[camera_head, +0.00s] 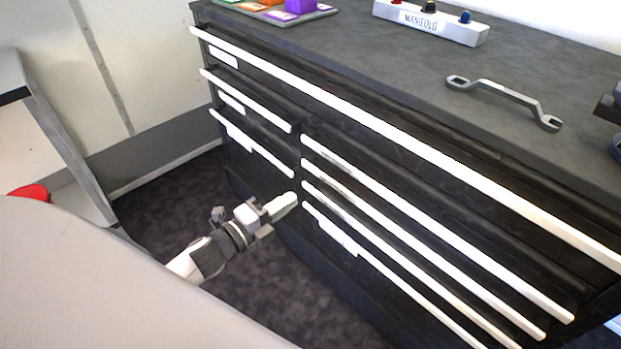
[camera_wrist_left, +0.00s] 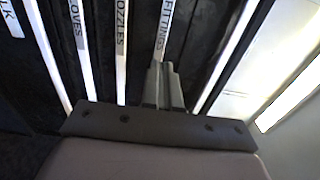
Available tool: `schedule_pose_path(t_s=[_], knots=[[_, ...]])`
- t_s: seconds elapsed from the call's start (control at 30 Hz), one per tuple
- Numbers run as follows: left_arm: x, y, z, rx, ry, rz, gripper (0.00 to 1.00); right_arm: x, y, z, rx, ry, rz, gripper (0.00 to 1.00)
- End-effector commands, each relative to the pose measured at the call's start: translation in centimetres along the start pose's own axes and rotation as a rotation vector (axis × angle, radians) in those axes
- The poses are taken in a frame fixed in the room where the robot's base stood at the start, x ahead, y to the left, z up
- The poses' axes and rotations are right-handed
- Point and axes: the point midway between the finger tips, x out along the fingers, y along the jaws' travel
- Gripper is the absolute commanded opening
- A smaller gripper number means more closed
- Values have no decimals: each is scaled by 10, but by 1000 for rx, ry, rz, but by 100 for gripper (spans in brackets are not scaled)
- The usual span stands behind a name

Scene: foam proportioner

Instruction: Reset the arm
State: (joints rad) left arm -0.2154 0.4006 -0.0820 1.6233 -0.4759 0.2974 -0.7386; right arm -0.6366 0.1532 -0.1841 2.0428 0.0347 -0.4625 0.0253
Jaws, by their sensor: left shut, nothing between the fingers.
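My left gripper (camera_head: 284,204) is in the lower middle of the head view, in front of the black drawer cabinet (camera_head: 420,160). Its fingers are together and hold nothing. The fingertips point at the cabinet front, close to the left ends of the right-hand drawer handles; whether they touch cannot be told. In the left wrist view the shut fingers (camera_wrist_left: 163,88) show in front of labelled drawer strips, one reading FITTINGS (camera_wrist_left: 163,25) and one NOZZLES (camera_wrist_left: 121,50). All drawers that show look closed. My right gripper is not in view.
On the cabinet top lie a wrench (camera_head: 505,97), a white MANIFOLD block (camera_head: 430,22) with coloured knobs, and a tray (camera_head: 322,12) with coloured pieces. A grey shelf or stand (camera_head: 60,140) is at the left. Dark carpet floor (camera_head: 180,205) is free left of the cabinet.

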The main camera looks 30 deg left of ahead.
Motion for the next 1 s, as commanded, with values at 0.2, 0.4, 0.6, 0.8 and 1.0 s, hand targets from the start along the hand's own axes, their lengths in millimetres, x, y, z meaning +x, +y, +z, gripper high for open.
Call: schedule_pose_path(t_s=[0.2, 0.4, 0.6, 0.8, 1.0], knots=[[-2, 1, -1, -11, -3, 3, 0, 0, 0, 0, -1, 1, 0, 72], [-22, 24, -24, -350, -105, 86, 0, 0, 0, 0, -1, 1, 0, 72], [-73, 64, -82, -1045, -342, 270, 0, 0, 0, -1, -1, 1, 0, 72], [-125, 77, -147, -1621, -590, 447, 0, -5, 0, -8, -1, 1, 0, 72], [-126, 32, -138, -1577, -583, 429, 0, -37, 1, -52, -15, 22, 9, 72]])
